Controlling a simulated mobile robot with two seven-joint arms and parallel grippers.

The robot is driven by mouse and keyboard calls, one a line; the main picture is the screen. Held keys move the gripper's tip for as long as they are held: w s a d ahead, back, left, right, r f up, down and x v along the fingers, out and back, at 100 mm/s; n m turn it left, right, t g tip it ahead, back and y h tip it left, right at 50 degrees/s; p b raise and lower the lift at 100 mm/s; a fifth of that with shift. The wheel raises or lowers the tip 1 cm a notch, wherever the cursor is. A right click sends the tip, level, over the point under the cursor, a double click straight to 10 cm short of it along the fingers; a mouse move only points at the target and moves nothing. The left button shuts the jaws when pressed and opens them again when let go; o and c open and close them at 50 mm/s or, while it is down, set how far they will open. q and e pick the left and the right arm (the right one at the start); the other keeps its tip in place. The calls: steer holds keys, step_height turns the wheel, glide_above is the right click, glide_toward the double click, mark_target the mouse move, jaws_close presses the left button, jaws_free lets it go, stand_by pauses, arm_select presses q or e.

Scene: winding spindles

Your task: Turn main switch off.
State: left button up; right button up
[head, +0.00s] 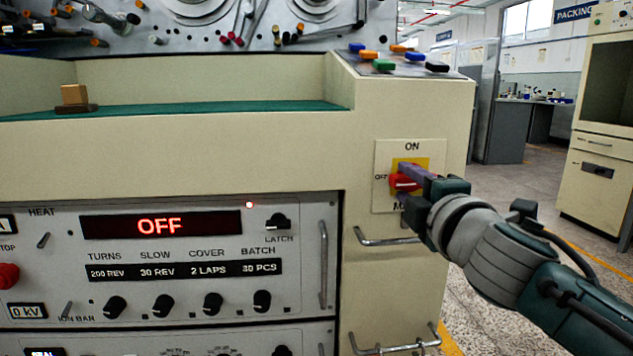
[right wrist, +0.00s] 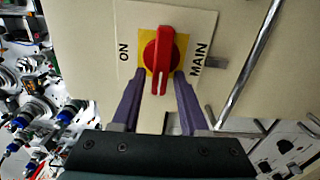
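The main switch is a red rotary handle (head: 403,182) on a yellow square in a cream plate (head: 382,150) at the machine's right front. The plate is marked ON at the top and OFF at the left. The handle lies level in the head view, toward OFF. It also shows in the right wrist view (right wrist: 161,60), upright in that picture between ON and MAIN. My right gripper (right wrist: 159,74) is open, its purple fingers on either side of the handle with gaps beside it. It also shows in the head view (head: 408,185). My left gripper is not in view.
A display (head: 160,225) on the control panel reads OFF, with a small red lamp lit beside it. A metal pull handle (head: 385,238) sits just below the switch plate. Colored buttons (head: 385,60) are on the ledge above. Open floor lies to the right.

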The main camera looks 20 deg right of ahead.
steer(key=shift+o, duration=0.4)
steer(key=shift+s, duration=0.1)
steer(key=shift+s+a, duration=0.1)
steer(key=shift+s, duration=0.15)
steer(key=p+v, duration=0.1)
steer(key=v, duration=0.8)
steer(key=shift+p, duration=0.3)
steer(key=shift+s, duration=0.15)
